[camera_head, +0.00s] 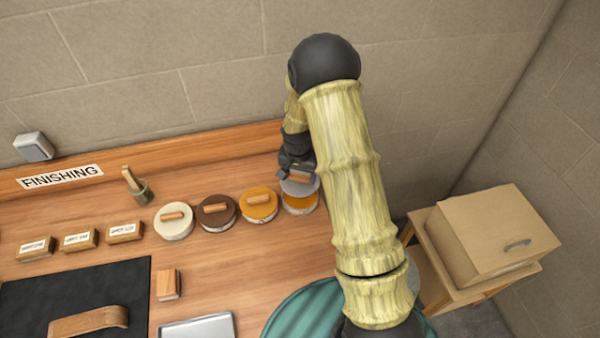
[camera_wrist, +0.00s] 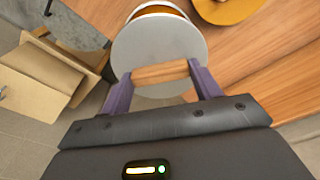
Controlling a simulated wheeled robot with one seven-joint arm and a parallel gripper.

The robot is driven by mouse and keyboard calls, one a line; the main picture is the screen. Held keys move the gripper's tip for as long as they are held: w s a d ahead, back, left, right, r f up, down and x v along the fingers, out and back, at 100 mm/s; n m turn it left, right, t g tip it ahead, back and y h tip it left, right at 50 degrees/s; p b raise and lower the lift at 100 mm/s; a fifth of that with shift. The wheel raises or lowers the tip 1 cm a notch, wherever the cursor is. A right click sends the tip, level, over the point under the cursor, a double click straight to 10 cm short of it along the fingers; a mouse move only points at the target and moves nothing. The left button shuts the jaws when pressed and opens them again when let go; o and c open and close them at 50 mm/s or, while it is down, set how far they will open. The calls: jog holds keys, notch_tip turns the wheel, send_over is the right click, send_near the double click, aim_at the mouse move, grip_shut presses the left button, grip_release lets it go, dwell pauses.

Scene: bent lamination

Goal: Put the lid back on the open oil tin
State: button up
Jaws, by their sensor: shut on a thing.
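My gripper (camera_wrist: 161,72) is shut on the wooden bar handle of a grey round lid (camera_wrist: 150,47). In the head view my gripper (camera_head: 296,172) and the lid (camera_head: 300,187) are at the right end of the row of tins. The open oil tin (camera_head: 299,203), with orange-amber contents, shows just below the lid there. In the wrist view the open tin (camera_wrist: 158,8) shows past the lid's far edge. The lid covers part of the tin in both views and looks offset from its opening. I cannot tell whether they touch.
Lidded tins stand left of it: orange (camera_head: 258,204), brown (camera_head: 217,213) and cream (camera_head: 174,221). A cardboard box (camera_head: 490,240) stands on a stand at right.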

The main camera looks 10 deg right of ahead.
aim_at(300, 182)
jog(key=shift+f+b, duration=1.75)
jog(key=shift+f, duration=1.05)
jog(key=shift+w, duration=0.1)
jog(key=shift+s, duration=0.25)
jog(key=shift+w+f+b, duration=0.15)
jog(key=shift+w+b, duration=0.05)
jog(key=shift+b, duration=0.15)
jog(key=shift+s, duration=0.1)
jog(key=o, duration=1.3)
